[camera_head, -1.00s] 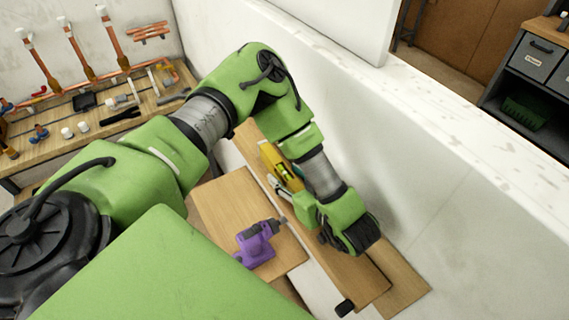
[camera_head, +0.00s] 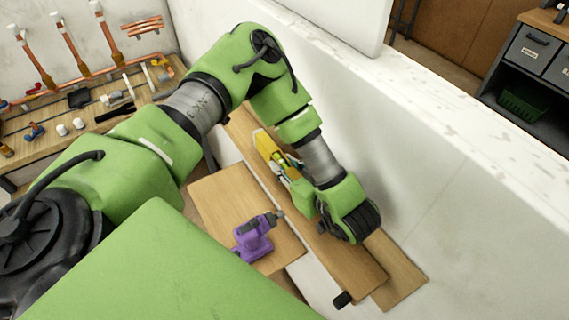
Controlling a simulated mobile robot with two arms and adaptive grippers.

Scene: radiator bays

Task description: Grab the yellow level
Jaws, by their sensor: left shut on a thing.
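The yellow level (camera_head: 266,145) lies along the narrow wooden board beside the white wall. My left arm reaches over from the left and bends down at the board. My left gripper (camera_head: 292,172) is at the near end of the level and is shut on it. The fingertips are partly hidden by my own wrist, so the exact grip is hard to see. I cannot tell whether the level touches the board. My right gripper is not in view.
A purple drill (camera_head: 254,238) lies on a wooden panel (camera_head: 222,198) left of the long board (camera_head: 345,268). A white wall (camera_head: 440,190) runs close along the right. A workbench with copper pipes (camera_head: 70,50) stands at the back left. A grey drawer cabinet (camera_head: 528,55) is far right.

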